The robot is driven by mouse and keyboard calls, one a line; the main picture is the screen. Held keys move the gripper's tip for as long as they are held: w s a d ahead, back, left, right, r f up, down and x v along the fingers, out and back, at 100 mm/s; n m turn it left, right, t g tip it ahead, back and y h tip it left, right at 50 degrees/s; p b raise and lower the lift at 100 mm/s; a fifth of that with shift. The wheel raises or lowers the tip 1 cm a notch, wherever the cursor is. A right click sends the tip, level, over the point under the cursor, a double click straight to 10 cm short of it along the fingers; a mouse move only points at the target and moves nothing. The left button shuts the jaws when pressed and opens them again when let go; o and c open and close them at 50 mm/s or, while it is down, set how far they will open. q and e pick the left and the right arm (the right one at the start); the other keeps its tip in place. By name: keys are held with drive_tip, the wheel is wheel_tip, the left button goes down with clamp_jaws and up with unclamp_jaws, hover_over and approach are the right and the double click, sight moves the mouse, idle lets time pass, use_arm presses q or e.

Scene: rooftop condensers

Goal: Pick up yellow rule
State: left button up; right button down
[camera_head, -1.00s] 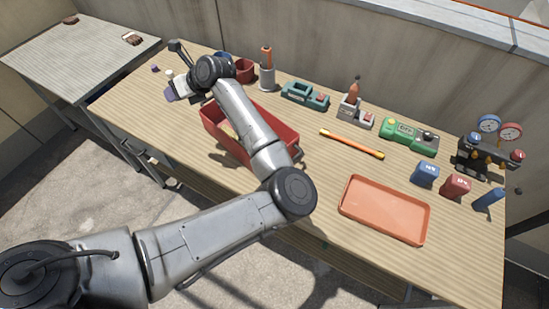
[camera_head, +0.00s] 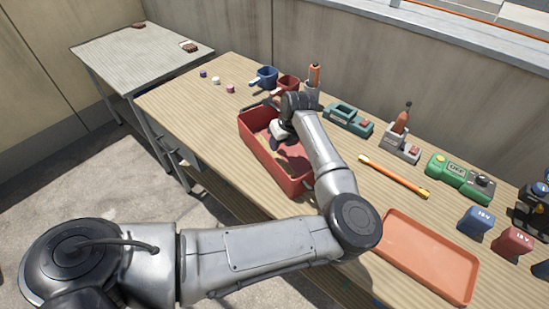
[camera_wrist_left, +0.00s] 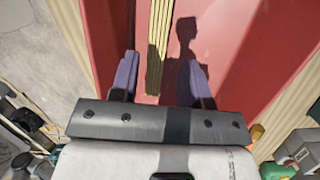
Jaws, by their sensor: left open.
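The yellow rule (camera_wrist_left: 158,40) is a narrow, folded, slatted stick inside the red bin (camera_wrist_left: 230,45) in the left wrist view. The red bin (camera_head: 247,131) stands on the bench in the head view, partly hidden by my left arm. My left gripper (camera_head: 277,134) is over the bin and points down into it. In the left wrist view my left gripper (camera_wrist_left: 160,65) is open, with one purple finger on each side of the rule. The rule lies between the fingers, with a gap to the right finger; I cannot tell whether the left one touches. My right gripper is not in view.
An orange stick with yellow ends (camera_head: 393,176) and an orange tray (camera_head: 430,258) lie right of the bin. A blue mug (camera_head: 266,76), a red mug (camera_head: 287,83) and a teal tool (camera_head: 347,119) stand behind. The bench's left end is mostly clear.

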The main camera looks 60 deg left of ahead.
sight(275, 154)
use_arm(q)
drive_tip(key=shift+x, duration=0.95)
drive_tip(key=b+x, duration=0.2)
drive_tip(key=x, duration=0.3)
